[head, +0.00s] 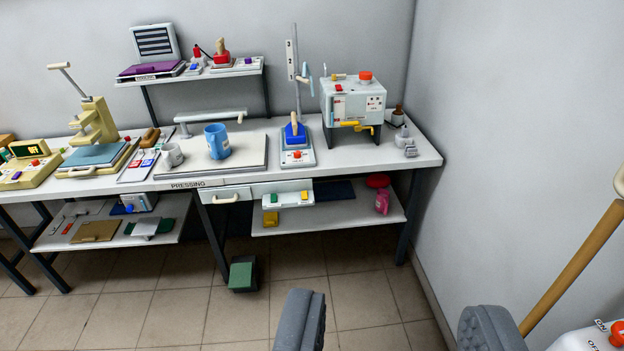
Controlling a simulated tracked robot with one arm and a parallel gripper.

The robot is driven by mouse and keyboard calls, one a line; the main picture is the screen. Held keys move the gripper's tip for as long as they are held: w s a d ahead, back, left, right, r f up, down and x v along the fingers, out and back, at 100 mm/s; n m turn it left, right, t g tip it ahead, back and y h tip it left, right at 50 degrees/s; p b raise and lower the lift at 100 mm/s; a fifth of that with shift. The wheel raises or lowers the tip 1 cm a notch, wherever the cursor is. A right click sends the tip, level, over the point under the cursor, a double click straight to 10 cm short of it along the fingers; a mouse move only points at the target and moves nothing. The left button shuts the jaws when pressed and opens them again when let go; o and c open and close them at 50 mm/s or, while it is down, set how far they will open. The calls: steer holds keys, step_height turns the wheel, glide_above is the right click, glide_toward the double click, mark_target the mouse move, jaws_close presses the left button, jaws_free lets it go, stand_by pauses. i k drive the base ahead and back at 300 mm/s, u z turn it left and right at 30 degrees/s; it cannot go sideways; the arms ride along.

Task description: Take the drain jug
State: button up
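A blue jug (217,141) with a pale label stands upright on the flat pressing board of the white bench; it is the most jug-like thing in view, but I cannot read its label. A small grey-white mug (172,155) stands just left of it. My gripper (396,325) shows as two grey padded fingers at the bottom edge, wide apart with only floor between them. It is open and empty, in front of the bench and well short of the jug, which is up and to the left.
The white bench (400,155) has a lower shelf with a pink bottle (382,201). A green-topped pedal (241,274) is on the floor. A wooden pole (570,268) leans at right.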

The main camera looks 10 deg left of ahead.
mark_target(172, 153)
steer(key=u, duration=0.25)
steer(key=i, duration=1.3)
steer(key=u, duration=1.2)
steer(key=i, duration=1.6)
steer(key=u, duration=0.7)
